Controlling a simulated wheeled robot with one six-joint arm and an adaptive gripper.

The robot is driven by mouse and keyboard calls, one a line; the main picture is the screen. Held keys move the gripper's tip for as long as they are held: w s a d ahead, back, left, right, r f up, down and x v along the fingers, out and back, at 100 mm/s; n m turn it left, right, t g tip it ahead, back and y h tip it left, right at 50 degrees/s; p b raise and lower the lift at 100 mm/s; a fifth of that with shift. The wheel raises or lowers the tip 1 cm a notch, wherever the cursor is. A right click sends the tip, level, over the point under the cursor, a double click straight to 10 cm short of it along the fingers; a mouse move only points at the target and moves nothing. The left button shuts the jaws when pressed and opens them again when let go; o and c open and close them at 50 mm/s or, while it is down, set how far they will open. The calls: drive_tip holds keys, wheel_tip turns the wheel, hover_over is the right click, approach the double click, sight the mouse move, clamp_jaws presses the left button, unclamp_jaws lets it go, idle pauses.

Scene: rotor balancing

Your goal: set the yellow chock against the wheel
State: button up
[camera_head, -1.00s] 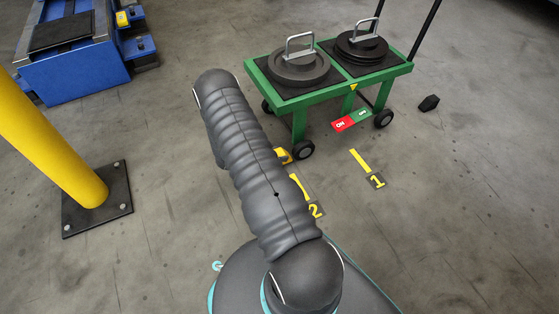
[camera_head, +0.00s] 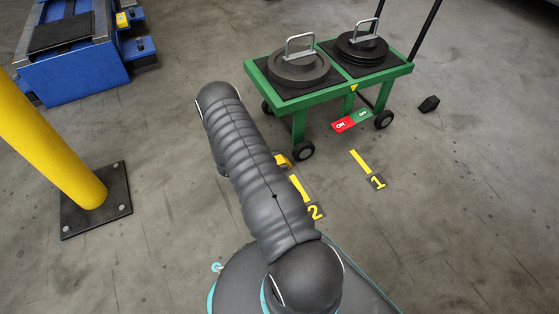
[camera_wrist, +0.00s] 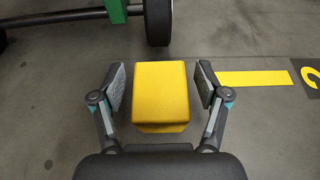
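The yellow chock (camera_wrist: 160,97) stands on the floor between the fingers of my gripper (camera_wrist: 161,82) in the wrist view. The fingers are apart, with a narrow gap on each side of the chock. The cart's near wheel (camera_wrist: 157,22) is just beyond the chock, and a strip of floor seems to show between them. In the head view, the chock (camera_head: 283,160) is partly hidden by my arm, left of the same wheel (camera_head: 303,151). My gripper is hidden behind my arm there.
The green cart (camera_head: 300,98) carries dark discs with handles. A black block (camera_head: 429,103) lies right of it. Yellow floor marks 2 (camera_head: 315,212) and 1 (camera_head: 377,182) lie in front. A yellow post (camera_head: 50,145) and a blue machine (camera_head: 75,65) stand left. Floor between is clear.

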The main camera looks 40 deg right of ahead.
drive_tip(key=shift+a+r, duration=0.1)
drive_tip(key=shift+r, duration=0.15)
drive_tip(key=p+v, duration=0.1)
drive_tip(key=v, duration=1)
drive_tip(key=s+a+r+m+y, duration=0.1)
drive_tip(key=a+r+m+y, duration=0.15)
drive_tip(key=r, duration=0.75)
drive_tip(key=s+a+r+m+y, duration=0.1)
drive_tip(key=s+a+r+m, duration=0.15)
drive_tip(key=r, duration=0.85)
drive_tip(key=a+r+m+y, duration=0.2)
drive_tip(key=a+r+m, duration=0.15)
drive_tip(key=r, duration=0.65)
drive_tip(key=s+a+r+m+t+y, duration=0.3)
drive_tip(key=s+a+r, duration=0.3)
drive_tip(key=s+r, duration=0.2)
drive_tip(key=s+a+r+m+t+y, duration=0.3)
drive_tip(key=s+r, duration=0.6)
drive_tip(key=s, duration=0.3)
drive_tip(key=shift+s+a+m+t+y, duration=0.3)
drive_tip(key=shift+a+t+y, duration=0.45)
drive_tip(key=shift+a+t, duration=0.85)
drive_tip(key=shift+a+r, duration=0.15)
drive_tip(key=shift+a, duration=0.05)
